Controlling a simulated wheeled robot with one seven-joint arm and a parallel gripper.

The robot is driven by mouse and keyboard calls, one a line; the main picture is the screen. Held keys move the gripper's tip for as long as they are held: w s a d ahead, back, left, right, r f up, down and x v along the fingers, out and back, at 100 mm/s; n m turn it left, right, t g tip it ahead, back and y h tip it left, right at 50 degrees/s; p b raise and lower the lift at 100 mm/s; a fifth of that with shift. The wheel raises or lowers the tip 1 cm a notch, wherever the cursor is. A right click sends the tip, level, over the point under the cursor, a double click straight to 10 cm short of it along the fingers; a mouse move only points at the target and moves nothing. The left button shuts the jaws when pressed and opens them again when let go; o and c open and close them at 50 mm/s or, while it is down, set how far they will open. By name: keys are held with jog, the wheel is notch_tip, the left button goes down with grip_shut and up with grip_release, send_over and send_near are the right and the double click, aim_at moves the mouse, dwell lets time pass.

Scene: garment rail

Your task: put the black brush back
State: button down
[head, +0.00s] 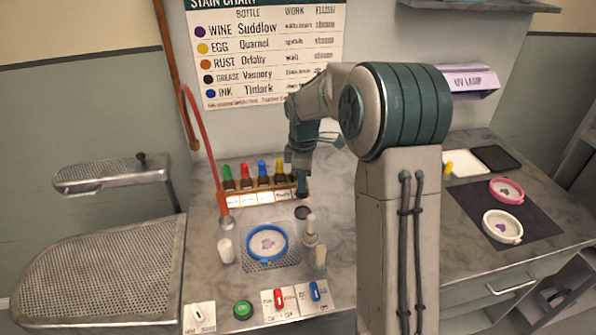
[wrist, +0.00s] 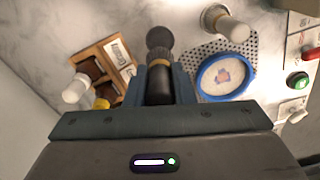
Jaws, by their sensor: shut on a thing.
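My gripper (wrist: 160,78) is shut on the black brush (wrist: 159,86), a dark handle with a tan band, in the wrist view. In the head view my gripper (head: 302,180) is at the right end of the wooden bottle rack, low over the counter, and mostly hides the brush. A dark round piece (head: 303,213) lies on the counter just in front of it. It also shows beyond the brush's end in the wrist view (wrist: 158,38). I cannot tell whether the brush touches it.
The bottle rack (head: 262,197) with several coloured caps is close left of my gripper. A blue hoop with stained cloth (head: 267,261) lies on a perforated plate in front. Pale upright pieces (head: 311,230) stand beside it. Switches and a green button (head: 243,309) line the front edge.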

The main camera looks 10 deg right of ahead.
aim_at(303, 197)
jog(key=shift+f+b, duration=1.75)
jog(key=shift+f, duration=0.65)
jog(key=shift+d, duration=0.1)
jog(key=shift+s+f, duration=0.1)
jog(key=shift+f, duration=0.4)
jog(key=shift+f, duration=0.3)
jog(key=shift+f, duration=0.2)
dwell(0.6)
jog(key=c, duration=0.8)
grip_release()
jog(key=shift+c, duration=0.2)
